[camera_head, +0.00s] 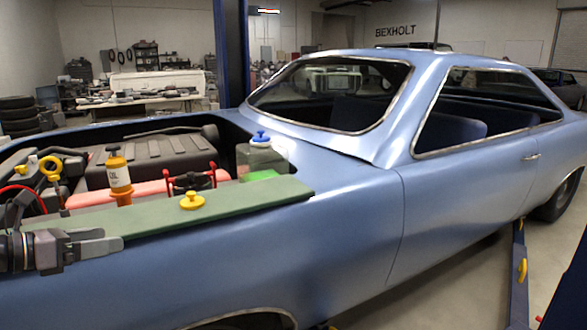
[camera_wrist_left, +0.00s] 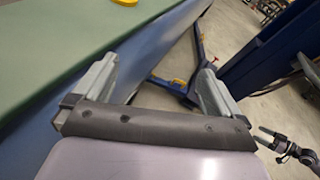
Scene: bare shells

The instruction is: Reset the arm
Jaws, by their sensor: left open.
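My left gripper (camera_head: 108,243) is at the lower left of the head view, beside the front part of the green fender mat (camera_head: 245,200). Its two fingers stand apart in the left wrist view (camera_wrist_left: 152,75), with nothing between them. The fingers reach out over the edge of the car's blue fender. A small dark gripper-like part, which looks like my right gripper (camera_wrist_left: 283,146), shows at the right edge of the left wrist view. My right arm is not seen in the head view.
The blue car (camera_head: 345,220) fills the middle. A yellow cap (camera_head: 193,202) lies on the mat. An oil bottle (camera_head: 118,172) stands in the engine bay, near a yellow dipstick ring (camera_head: 50,167) and a blue-capped reservoir (camera_head: 262,158). A blue lift post (camera_head: 231,55) rises behind.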

